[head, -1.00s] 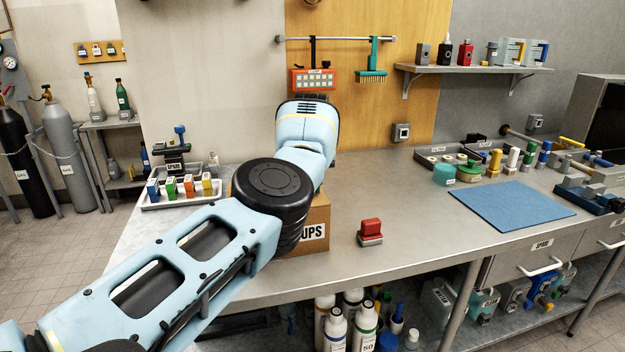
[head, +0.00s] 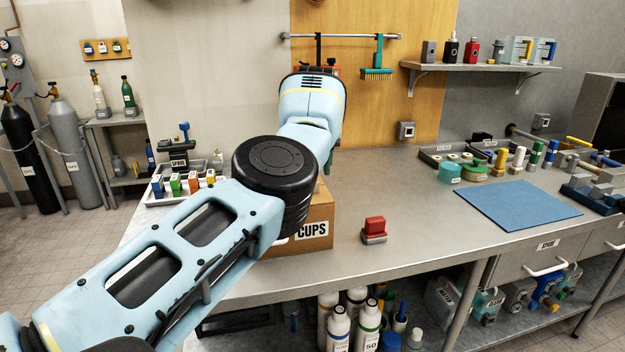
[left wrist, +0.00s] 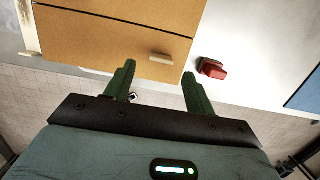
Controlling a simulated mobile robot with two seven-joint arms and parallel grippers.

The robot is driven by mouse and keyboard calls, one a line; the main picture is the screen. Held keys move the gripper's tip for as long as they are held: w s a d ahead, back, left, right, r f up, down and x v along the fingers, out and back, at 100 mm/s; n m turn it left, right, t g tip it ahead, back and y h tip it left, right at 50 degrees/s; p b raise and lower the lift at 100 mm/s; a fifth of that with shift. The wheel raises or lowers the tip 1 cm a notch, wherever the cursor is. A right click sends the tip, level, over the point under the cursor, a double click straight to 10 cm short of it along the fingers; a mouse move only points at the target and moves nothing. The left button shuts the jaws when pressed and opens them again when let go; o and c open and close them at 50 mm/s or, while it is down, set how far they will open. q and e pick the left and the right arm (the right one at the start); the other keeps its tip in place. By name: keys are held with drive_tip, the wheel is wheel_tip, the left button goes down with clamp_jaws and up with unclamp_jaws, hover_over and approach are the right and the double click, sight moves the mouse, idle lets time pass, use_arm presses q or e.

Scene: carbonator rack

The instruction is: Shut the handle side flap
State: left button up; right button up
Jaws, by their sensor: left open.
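A brown cardboard box (head: 320,212) labelled CUPS stands on the bench, largely hidden behind my left arm in the head view. In the left wrist view, the box (left wrist: 110,42) fills the upper part, with a dark seam across it and a pale bar-like mark on the panel below the seam. I cannot tell for sure which panel is the handle side flap or how far it is open. My left gripper (left wrist: 159,69) is open and empty, its green fingers pointing at the box, contact unclear. In the head view its fingers are hidden. My right gripper is not in view.
A red and grey block (head: 374,230) stands on the bench right of the box. A white tray of coloured bottles (head: 180,196) is to the left. A blue mat (head: 518,205) lies to the right. The bench between block and mat is clear.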

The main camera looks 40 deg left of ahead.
use_arm(q)
drive_tip(key=r, duration=0.3)
drive_tip(key=shift+s+d, duration=0.15)
drive_tip(key=shift+s, duration=0.05)
drive_tip(key=shift+f, duration=0.1)
idle(0.3)
